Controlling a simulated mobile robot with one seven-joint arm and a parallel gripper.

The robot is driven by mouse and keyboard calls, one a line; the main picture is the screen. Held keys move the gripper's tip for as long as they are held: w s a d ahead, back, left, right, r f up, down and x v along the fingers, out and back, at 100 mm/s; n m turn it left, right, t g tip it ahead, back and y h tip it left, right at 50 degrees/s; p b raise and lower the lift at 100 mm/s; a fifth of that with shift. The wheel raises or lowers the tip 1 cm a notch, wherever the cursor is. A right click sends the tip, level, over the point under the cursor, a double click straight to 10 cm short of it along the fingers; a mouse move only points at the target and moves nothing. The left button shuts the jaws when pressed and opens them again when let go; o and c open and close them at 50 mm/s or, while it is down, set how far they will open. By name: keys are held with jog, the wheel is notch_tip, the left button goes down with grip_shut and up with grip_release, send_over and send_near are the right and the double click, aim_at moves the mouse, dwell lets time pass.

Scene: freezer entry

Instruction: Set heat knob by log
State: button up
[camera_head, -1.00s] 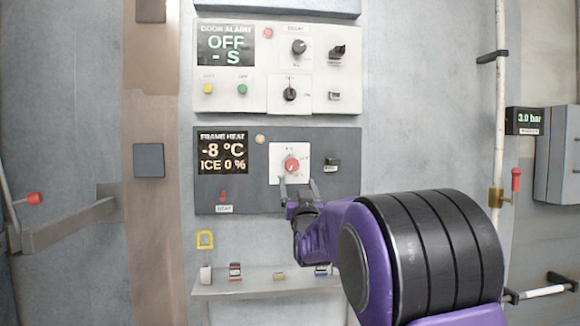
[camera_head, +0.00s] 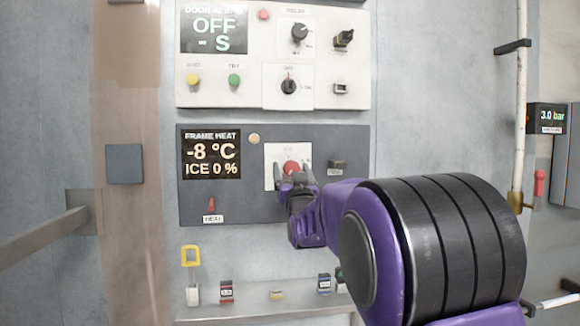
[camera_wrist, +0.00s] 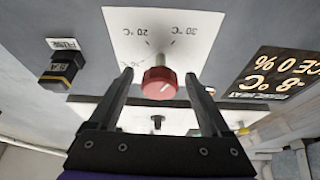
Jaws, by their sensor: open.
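The heat knob (camera_head: 291,167) is red, on a white dial plate (camera_head: 269,154) in the dark frame heat panel (camera_head: 240,203). The panel's display (camera_head: 211,156) reads -8 °C and ICE 0 %. In the wrist view the red knob (camera_wrist: 159,83) has a pale pointer line, and the inverted plate (camera_wrist: 185,50) shows 20 °C and 30 °C marks. My gripper (camera_head: 297,180) is open at the knob. In the wrist view my gripper (camera_wrist: 160,80) has a finger on each side of the knob, with gaps visible. The fingers hide part of the dial in the head view.
A white door alarm panel (camera_head: 262,90) with knobs and buttons is above. A red switch (camera_head: 211,204) and a black fuse piece (camera_head: 335,168) flank the dial. A ledge (camera_head: 260,311) with small coloured parts lies below. A pipe (camera_head: 521,100) runs at right.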

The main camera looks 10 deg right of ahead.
jog(key=shift+w, duration=0.1)
grip_shut()
dwell(0.5)
